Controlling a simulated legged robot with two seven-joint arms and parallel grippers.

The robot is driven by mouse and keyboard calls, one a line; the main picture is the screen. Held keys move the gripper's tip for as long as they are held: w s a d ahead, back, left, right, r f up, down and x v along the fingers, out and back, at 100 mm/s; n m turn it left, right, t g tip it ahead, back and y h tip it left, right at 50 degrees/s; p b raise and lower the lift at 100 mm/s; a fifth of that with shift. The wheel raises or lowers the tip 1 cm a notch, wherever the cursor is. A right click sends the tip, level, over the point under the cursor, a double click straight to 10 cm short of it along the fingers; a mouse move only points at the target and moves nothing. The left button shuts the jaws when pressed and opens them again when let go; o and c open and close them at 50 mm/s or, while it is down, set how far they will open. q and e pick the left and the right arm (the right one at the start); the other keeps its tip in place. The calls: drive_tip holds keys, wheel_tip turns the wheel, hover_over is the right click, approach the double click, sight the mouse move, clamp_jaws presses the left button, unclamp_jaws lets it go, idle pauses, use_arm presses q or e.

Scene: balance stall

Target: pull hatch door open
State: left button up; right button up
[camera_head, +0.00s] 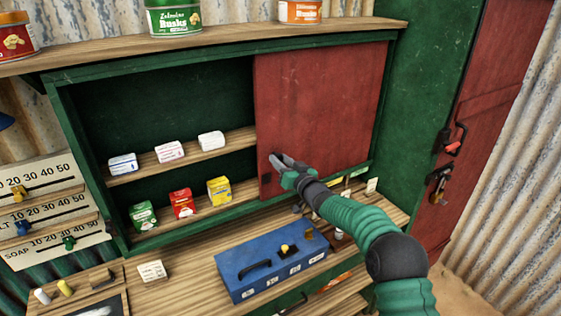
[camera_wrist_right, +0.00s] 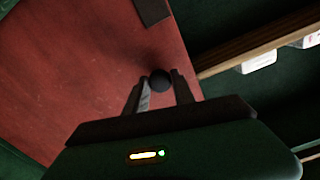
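The hatch door is a red panel (camera_head: 318,105) covering the right part of the green-framed cabinet; the left part is open to the shelves. The panel fills much of the right wrist view (camera_wrist_right: 75,65). A round black knob (camera_wrist_right: 160,80) stands out from it near its edge. My right gripper (camera_head: 275,158) is at the panel's lower left part. In the wrist view its fingers (camera_wrist_right: 161,86) are apart, one on each side of the knob; I cannot tell whether they touch it. The gripper mostly hides the knob in the head view. My left gripper is not in view.
Small boxes stand on the cabinet shelves (camera_head: 185,154), left of the panel. A blue case (camera_head: 262,270) lies on the wooden counter below my right arm. Tins stand on the top ledge (camera_head: 225,39). A red door (camera_head: 487,130) with a latch is at right.

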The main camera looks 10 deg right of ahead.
drive_tip(key=o, duration=0.5)
drive_tip(key=shift+f, duration=0.1)
drive_tip(key=shift+c, duration=0.2)
drive_tip(key=shift+s+d, duration=0.15)
drive_tip(key=shift+s, duration=0.25)
drive_tip(key=b+v, duration=0.3)
drive_tip(key=v, duration=1.2)
drive_tip(key=shift+s+d+b, duration=0.2)
drive_tip(key=shift+s+b, duration=0.15)
drive_tip(key=shift+b, duration=0.05)
drive_tip(key=shift+f, duration=0.1)
